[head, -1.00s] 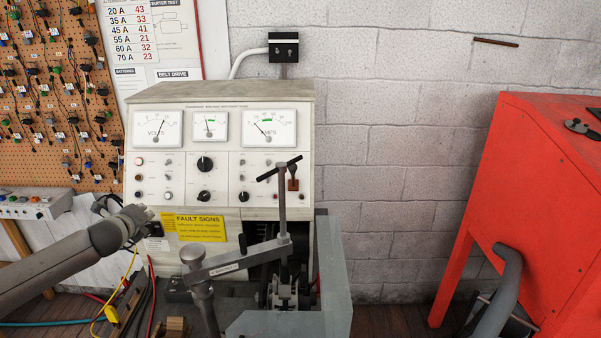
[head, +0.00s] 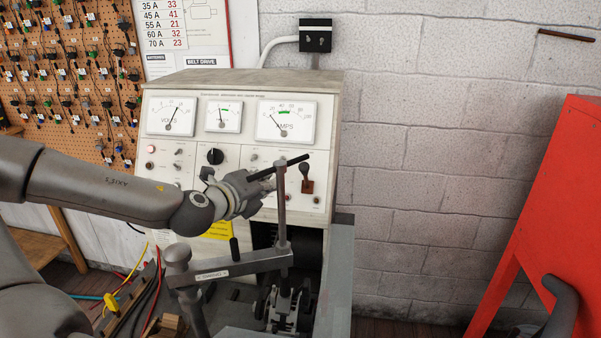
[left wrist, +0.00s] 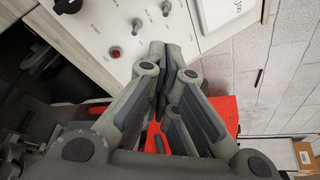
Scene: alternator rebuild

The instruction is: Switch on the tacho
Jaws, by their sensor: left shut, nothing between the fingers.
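The off-white test bench panel (head: 236,160) carries dials, knobs, lamps and toggle switches. I cannot read which control is the tacho's. My left gripper (head: 268,184) is in front of the panel's lower part, beside the black T-handle (head: 279,167), and hides some controls. In the left wrist view its fingers (left wrist: 164,75) are shut and empty. Two small toggle switches, one (left wrist: 137,24) and another (left wrist: 166,9), stand beyond the fingertips, with a red lamp (left wrist: 115,52) to their left. Whether the fingertips touch the panel cannot be told.
A grey clamp arm (head: 228,265) and upright post stand close in front of the panel. A lever (head: 305,177) with a brown base sits right of the gripper. A red cabinet (head: 548,200) stands at the right; the wall between is clear.

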